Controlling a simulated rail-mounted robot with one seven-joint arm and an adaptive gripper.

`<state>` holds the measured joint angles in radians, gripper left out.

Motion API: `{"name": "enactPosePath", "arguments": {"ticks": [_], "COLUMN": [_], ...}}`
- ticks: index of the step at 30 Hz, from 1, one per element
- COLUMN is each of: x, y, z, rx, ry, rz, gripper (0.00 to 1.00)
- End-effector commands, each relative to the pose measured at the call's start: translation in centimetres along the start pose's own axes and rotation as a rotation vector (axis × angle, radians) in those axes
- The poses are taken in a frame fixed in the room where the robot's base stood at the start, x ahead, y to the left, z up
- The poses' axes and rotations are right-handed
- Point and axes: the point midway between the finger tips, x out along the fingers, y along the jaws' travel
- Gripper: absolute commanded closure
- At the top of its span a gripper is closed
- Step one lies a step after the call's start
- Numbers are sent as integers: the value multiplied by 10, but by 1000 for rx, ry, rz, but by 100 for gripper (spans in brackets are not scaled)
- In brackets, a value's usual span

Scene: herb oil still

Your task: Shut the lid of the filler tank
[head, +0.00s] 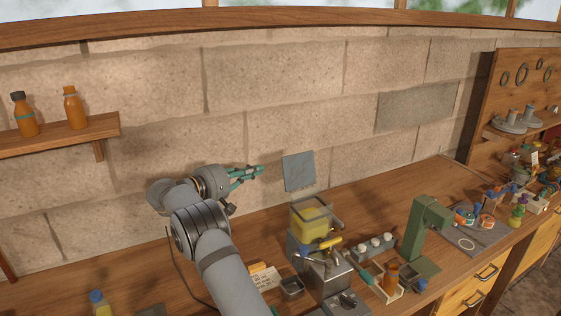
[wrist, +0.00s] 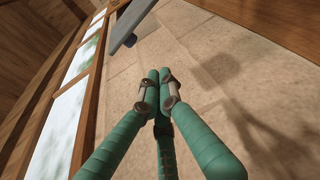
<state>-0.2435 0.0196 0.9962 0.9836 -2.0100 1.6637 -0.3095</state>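The filler tank (head: 312,224) is a clear box with yellow liquid in it, set on a grey metal machine on the bench. Its lid (head: 298,171) appears to be the flat grey panel standing almost upright above the tank, so it is open. My gripper (head: 260,170) has green fingers and is just left of the lid in the head view, apart from it in the picture. In the wrist view the fingertips (wrist: 159,74) are together with nothing between them. A grey-blue panel edge, probably the lid (wrist: 128,30), shows beyond them at the top.
A green press (head: 424,228) stands right of the tank, with a rack of white-topped pieces (head: 374,246) between. A small metal cup (head: 291,286) and cards (head: 263,277) lie in front left. A stone wall (head: 280,90) rises behind. The shelf with bottles (head: 60,135) is at left.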

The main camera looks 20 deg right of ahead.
Motion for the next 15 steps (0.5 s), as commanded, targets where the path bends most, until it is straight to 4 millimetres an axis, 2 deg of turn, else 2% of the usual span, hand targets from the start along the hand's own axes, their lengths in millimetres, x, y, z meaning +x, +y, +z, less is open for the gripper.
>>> {"name": "enactPosePath", "arguments": {"ticks": [4,7,15], "x": [4,16,65], "y": [11,13,16], "z": [-7,-7,-6], "rx": [-53,-56,-52], "ry": [15,14,12], "rz": [49,50,48], "gripper": [100,100,100]}}
